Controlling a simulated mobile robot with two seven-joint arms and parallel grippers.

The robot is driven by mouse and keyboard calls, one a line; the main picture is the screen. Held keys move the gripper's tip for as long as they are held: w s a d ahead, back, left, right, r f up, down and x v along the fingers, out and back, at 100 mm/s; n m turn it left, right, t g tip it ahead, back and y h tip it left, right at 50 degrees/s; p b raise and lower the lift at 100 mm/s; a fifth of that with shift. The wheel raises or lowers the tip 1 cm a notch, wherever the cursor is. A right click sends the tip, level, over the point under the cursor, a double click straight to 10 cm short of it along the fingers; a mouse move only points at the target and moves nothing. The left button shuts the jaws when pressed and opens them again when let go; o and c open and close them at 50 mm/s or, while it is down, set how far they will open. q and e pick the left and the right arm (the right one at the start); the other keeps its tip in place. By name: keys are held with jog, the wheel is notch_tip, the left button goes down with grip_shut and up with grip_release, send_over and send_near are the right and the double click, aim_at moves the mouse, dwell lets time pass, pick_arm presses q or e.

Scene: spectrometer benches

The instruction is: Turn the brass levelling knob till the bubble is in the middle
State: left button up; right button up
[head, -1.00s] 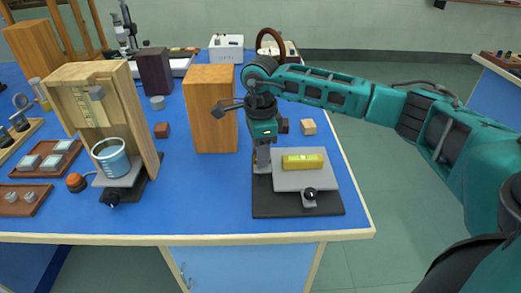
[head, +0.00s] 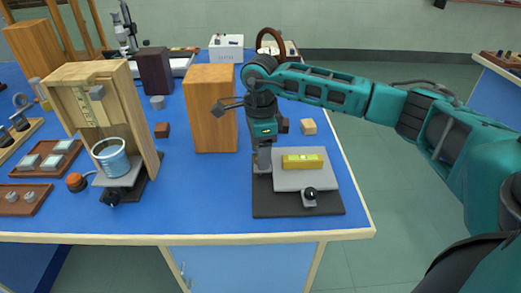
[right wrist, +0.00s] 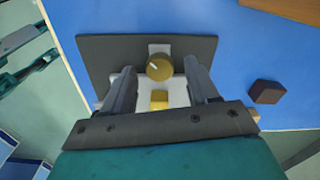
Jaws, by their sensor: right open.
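The brass levelling knob (right wrist: 159,67) shows in the right wrist view as a round yellow top with a pale mark. It lies between the fingers of my right gripper (right wrist: 160,75), which is open with a gap on each side. In the head view my right gripper (head: 264,165) points down at the left end of the grey platform (head: 305,182) and hides the knob. A yellow bubble level (head: 302,161) lies on the platform; its bubble is too small to place. My left gripper is out of view.
The platform stands on a dark base plate (head: 290,211) near the blue bench's front right corner. A wooden block (head: 210,110) stands behind left, a small wooden cube (head: 308,127) behind right.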

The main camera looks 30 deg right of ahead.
notch_tip(320, 180, up, 13)
jog(key=shift+p, duration=0.35)
jog(key=shift+f, duration=0.15)
dwell(0.3)
